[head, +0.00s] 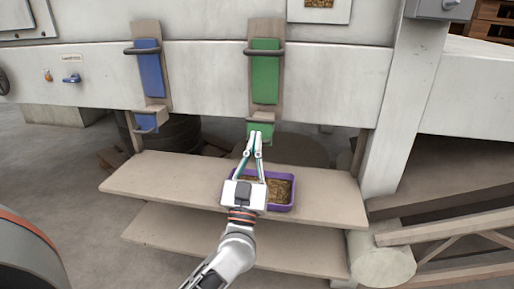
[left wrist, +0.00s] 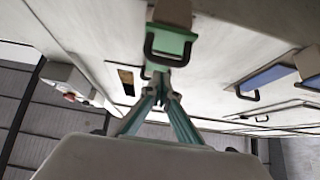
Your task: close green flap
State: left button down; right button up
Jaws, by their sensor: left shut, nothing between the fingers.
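The green flap (head: 265,78) is a tall green panel in a wooden frame on the white machine wall, with a dark bar handle across its upper part. A smaller green piece (head: 260,130) shows at the bottom of its chute. In the left wrist view the green part (left wrist: 172,46) with its dark handle is straight ahead of the fingers. My left gripper (head: 254,137) is shut and empty, its fingertips pointing up just below the lower green piece. I cannot tell whether the tips touch it. My right gripper is not in view.
A purple tray (head: 285,207) of pellets stands on the upper wooden shelf (head: 160,180), partly behind my left gripper. A blue flap (head: 150,70) is to the left. A white post (head: 400,110) stands to the right. The shelf's left part is clear.

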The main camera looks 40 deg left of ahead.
pick_arm(q)
jog(key=shift+w+a+f, duration=0.1)
jog(key=shift+w+f, duration=0.05)
jog(key=shift+f, duration=0.45)
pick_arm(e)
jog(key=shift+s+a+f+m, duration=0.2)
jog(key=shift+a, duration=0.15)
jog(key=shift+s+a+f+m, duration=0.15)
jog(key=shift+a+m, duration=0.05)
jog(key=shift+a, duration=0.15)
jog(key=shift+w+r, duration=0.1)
pick_arm(q)
jog(key=shift+w+a+f+t+y, duration=0.2)
jog(key=shift+w+f+t, duration=0.1)
jog(key=shift+f, duration=0.25)
jog(key=shift+w+a+f+t+y, duration=0.15)
jog(key=shift+w+f+t+y, duration=0.1)
jog(key=shift+f, duration=0.3)
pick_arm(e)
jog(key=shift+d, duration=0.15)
